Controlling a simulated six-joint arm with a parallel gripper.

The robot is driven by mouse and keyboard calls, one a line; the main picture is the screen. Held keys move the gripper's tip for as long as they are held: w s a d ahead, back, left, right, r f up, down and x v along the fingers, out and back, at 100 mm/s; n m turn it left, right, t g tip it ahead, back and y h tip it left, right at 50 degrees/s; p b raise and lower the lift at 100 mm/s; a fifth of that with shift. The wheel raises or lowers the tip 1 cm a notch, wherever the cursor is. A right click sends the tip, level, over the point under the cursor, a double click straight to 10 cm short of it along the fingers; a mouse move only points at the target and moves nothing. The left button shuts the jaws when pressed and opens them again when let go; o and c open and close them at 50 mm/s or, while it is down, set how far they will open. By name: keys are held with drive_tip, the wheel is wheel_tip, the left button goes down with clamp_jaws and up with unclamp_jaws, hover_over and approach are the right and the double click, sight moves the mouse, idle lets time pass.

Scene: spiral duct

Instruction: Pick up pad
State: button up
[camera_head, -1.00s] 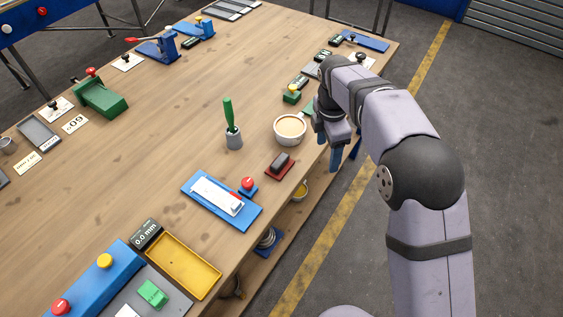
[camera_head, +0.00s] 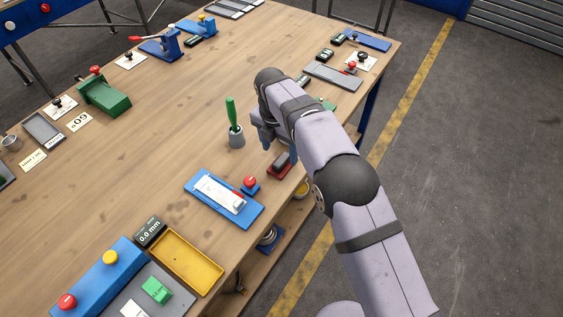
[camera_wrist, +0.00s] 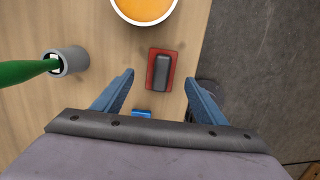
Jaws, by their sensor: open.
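The pad is most likely the dark grey rounded block (camera_head: 282,159) on a red base (camera_head: 279,171) near the table's right edge. In the wrist view the dark block (camera_wrist: 162,68) and its red base (camera_wrist: 151,72) lie ahead, between the lines of my two fingers. My gripper (camera_head: 272,141) is over the table by the pad. In the wrist view my gripper (camera_wrist: 159,78) is open with blue fingers apart and nothing between them held. My arm partly hides the pad's surroundings in the head view.
A grey cup with a green-handled tool (camera_head: 236,136) stands left of the pad. An orange-filled white bowl (camera_wrist: 146,8) is just beyond it. A blue plate with a white block (camera_head: 222,197) and red knob (camera_head: 249,182) lies nearer. The table's right edge is close.

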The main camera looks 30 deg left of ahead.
sight(282, 159)
drive_tip(key=shift+w+d+f+p, duration=0.15)
drive_tip(key=shift+f+p, duration=0.55)
drive_tip(key=shift+f, duration=0.6)
drive_tip(key=shift+w+f+p, duration=0.15)
drive_tip(key=shift+f+p, duration=0.55)
drive_tip(key=shift+f, duration=0.6)
drive_tip(key=c, duration=1.2)
